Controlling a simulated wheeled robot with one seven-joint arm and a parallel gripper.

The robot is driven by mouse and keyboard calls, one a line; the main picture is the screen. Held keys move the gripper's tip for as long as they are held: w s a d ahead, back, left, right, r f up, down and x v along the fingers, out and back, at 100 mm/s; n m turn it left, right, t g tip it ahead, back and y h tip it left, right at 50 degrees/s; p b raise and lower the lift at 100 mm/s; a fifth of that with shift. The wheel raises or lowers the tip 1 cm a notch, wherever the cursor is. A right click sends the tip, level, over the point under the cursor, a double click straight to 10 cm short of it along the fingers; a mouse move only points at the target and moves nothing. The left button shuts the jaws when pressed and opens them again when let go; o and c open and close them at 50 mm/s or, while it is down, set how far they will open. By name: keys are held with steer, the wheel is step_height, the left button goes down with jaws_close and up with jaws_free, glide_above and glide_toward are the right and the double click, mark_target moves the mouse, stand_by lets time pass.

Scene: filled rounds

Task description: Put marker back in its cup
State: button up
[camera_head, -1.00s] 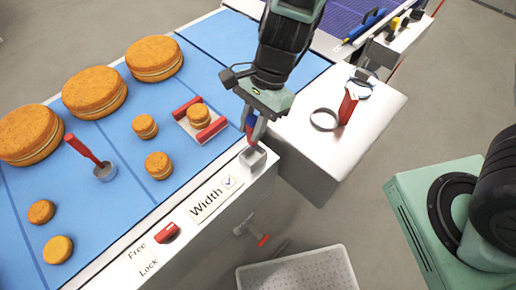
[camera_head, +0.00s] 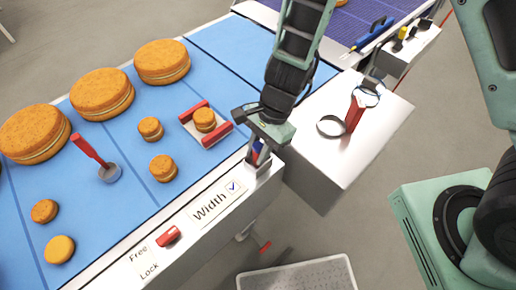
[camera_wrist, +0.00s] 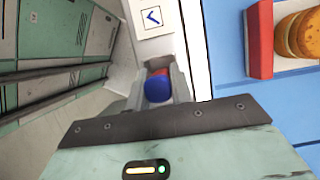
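The marker is red and blue, and its blue part (camera_head: 258,149) shows between the fingers of my gripper (camera_head: 258,160) in the head view. In the wrist view its blue end (camera_wrist: 157,90) faces the camera, with red beyond it and a finger close against each side. My gripper appears shut on it, pointing down. The cup, a small grey square holder (camera_head: 268,174) at the near right corner of the blue table, is directly below the fingers. Fingers and marker overlap the cup's opening, so how deep the marker's lower end sits is hidden.
The blue table (camera_head: 130,205) carries several orange rounds and a red-handled tool (camera_head: 90,150). A red-ended tray (camera_head: 190,117) holds a round behind the gripper. A white box (camera_head: 335,165) with a red object (camera_head: 354,115) stands at right. A pale bin (camera_head: 298,276) is below.

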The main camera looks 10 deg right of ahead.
steer(key=o, duration=0.3)
steer(key=shift+o, duration=0.2)
steer(key=shift+r, duration=0.2)
steer(key=v, duration=1.2)
steer(key=s+d+r+n+t+h, duration=0.2)
steer(key=s+r+n, duration=0.7)
steer(key=s+n, duration=0.5)
steer(key=d+n+h, duration=0.1)
steer(key=d+n, duration=0.1)
steer(key=n, duration=0.3)
steer(key=shift+r+t+p, duration=0.3)
steer(key=shift+r+p, duration=0.05)
steer(key=shift+p, duration=0.05)
steer(key=shift+d, duration=0.1)
